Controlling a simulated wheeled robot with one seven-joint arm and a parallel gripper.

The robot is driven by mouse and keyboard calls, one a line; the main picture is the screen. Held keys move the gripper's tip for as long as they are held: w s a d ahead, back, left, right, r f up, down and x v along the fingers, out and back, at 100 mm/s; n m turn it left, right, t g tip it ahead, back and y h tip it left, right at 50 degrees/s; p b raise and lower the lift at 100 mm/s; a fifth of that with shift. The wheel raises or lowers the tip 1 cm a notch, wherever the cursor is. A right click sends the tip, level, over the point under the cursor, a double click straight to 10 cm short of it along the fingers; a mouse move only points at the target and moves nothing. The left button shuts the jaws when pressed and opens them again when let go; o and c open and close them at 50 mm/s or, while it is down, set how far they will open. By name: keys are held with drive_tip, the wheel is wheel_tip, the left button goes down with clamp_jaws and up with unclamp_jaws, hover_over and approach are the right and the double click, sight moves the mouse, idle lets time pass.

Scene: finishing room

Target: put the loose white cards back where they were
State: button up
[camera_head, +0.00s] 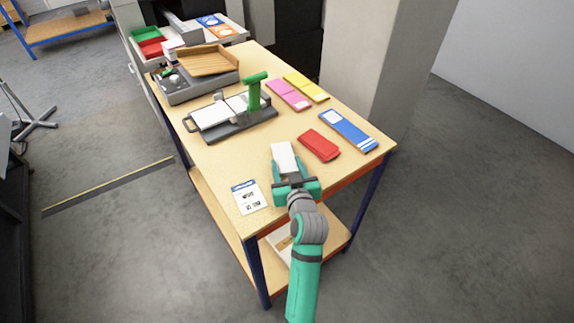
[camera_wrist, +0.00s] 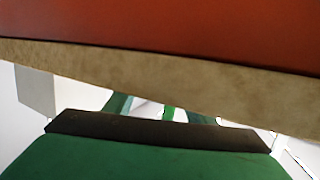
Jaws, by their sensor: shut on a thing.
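My gripper (camera_head: 287,171) is over the near part of the wooden table, shut on a white card (camera_head: 284,156) or small stack of cards. The white piece sticks out past the fingertips; I cannot tell how many cards it holds. More white cards (camera_head: 211,116) lie on a dark grey device with a green upright handle (camera_head: 254,95), beyond and left of my gripper. In the wrist view, my green gripper body (camera_wrist: 145,160) and a dark bar fill the lower part. The held piece is not clear there.
A printed white sheet (camera_head: 249,197) lies left of my gripper. A red case (camera_head: 320,145), a blue-and-white pack (camera_head: 349,131), a pink pack (camera_head: 288,94) and a yellow pack (camera_head: 306,86) lie to the right. A wooden tray (camera_head: 207,61) sits on a grey machine behind. A pillar stands beyond the right edge.

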drive_tip(key=o, duration=1.2)
drive_tip(key=v, duration=1.2)
drive_tip(key=shift+r, duration=0.1)
drive_tip(key=shift+d, duration=0.1)
